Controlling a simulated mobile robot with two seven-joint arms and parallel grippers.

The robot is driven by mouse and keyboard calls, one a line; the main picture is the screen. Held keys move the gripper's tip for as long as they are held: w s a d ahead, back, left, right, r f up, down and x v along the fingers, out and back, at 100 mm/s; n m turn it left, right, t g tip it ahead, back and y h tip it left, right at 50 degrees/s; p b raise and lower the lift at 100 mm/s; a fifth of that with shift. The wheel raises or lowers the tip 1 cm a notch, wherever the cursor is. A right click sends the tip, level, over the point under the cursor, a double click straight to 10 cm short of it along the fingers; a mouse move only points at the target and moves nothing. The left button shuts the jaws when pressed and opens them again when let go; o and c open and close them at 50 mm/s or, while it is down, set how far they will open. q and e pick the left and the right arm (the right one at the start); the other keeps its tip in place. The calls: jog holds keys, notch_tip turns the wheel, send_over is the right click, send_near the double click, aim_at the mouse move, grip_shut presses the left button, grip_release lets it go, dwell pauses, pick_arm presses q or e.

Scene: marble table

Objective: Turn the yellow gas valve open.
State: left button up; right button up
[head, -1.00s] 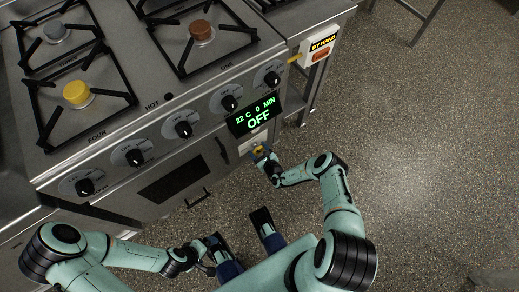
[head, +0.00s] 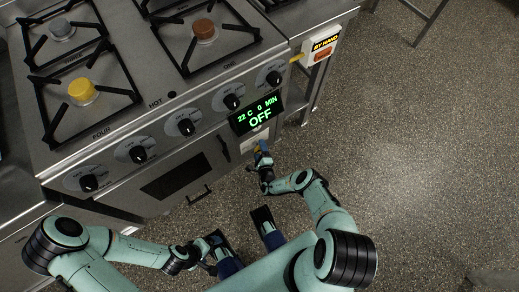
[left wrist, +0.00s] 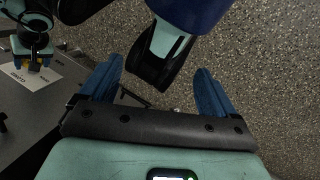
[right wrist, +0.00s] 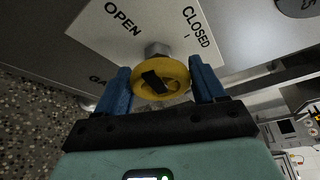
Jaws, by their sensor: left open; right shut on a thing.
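The yellow gas valve (right wrist: 178,86) is a round knob with a black mark, on a metal stem in front of a white plate (right wrist: 88,28) lettered OPEN and CLOSED. My right gripper (right wrist: 160,84) is shut on the valve, one blue finger on each side. In the head view my right gripper (head: 262,150) is at the stove front, below the display, and mostly hides the valve. The white plate also shows in the left wrist view (left wrist: 28,79). My left gripper (left wrist: 158,70) is open and empty, above the floor away from the stove.
The stove front has several black dials (head: 185,125), a lit display (head: 258,117) reading OFF and an oven handle (head: 198,195). A box with a red button (head: 322,55) is at the right corner. The floor (head: 420,150) to the right is clear.

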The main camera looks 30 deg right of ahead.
pick_arm(q)
jog(key=shift+w+a+f+t+b, duration=0.15)
jog(key=shift+w+a+f+b, duration=0.1)
jog(key=shift+w+f, duration=0.15)
jog(key=shift+w+a+f+t+b, duration=0.2)
jog(key=shift+w+f, duration=0.1)
jog(key=shift+w, duration=0.15)
pick_arm(e)
jog(key=shift+f+n+t+h, duration=0.1)
jog(key=shift+n+t+h, duration=0.35)
jog(key=shift+n, duration=0.75)
jog(key=shift+d, duration=0.1)
jog(key=o, duration=1)
jog(key=shift+c, duration=0.2)
